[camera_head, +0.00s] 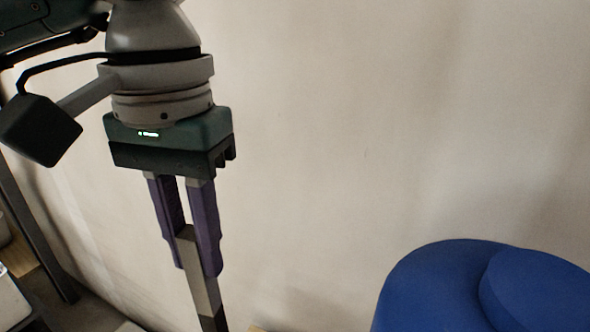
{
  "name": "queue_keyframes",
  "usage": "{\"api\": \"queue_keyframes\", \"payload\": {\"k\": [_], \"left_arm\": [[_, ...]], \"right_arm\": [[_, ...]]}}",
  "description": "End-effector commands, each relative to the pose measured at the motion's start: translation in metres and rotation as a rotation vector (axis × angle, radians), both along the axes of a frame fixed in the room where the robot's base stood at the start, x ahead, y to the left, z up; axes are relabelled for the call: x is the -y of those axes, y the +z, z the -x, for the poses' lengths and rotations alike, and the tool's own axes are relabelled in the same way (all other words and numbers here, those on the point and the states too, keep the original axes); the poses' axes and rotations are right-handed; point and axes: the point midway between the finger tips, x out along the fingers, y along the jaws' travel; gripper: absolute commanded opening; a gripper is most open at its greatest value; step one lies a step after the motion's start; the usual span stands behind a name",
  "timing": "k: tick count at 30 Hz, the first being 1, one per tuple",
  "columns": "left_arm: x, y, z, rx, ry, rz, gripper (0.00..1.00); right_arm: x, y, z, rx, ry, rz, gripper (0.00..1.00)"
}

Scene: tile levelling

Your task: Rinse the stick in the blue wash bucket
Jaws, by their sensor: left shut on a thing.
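My left gripper (197,265) hangs down from the upper left with its two purple fingers shut on a stick. The stick (204,292) is pale grey where it shows between and below the fingers, with a dark part lower down. It points downward, slightly tilted, and its lower end is cut off by the bottom edge. A large blue rounded thing (425,289) is at the lower right, well apart from the gripper. Its smooth top shows no opening, so I cannot tell whether it is the wash bucket. My right gripper is not in view.
A plain beige wall (340,130) fills most of the background. A dark upright post (40,235) stands at the left, with a pale object (12,300) at the lower left edge.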

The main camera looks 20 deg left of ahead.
Motion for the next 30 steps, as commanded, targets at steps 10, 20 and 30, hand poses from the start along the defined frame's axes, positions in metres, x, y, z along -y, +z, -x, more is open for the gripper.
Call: {"api": "queue_keyframes", "payload": {"k": [10, 20, 30], "left_arm": [[-0.012, -0.032, 0.006, 0.004, 0.059, 0.001, 0.0], [-0.012, -0.055, 0.007, 0.002, 0.058, 0.0, 0.0], [-0.012, -0.093, 0.006, 0.004, 0.057, 0.001, 0.0]], "right_arm": [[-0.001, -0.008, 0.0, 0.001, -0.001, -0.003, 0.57], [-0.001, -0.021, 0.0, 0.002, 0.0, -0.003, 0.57], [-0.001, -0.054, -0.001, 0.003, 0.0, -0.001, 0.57]]}}
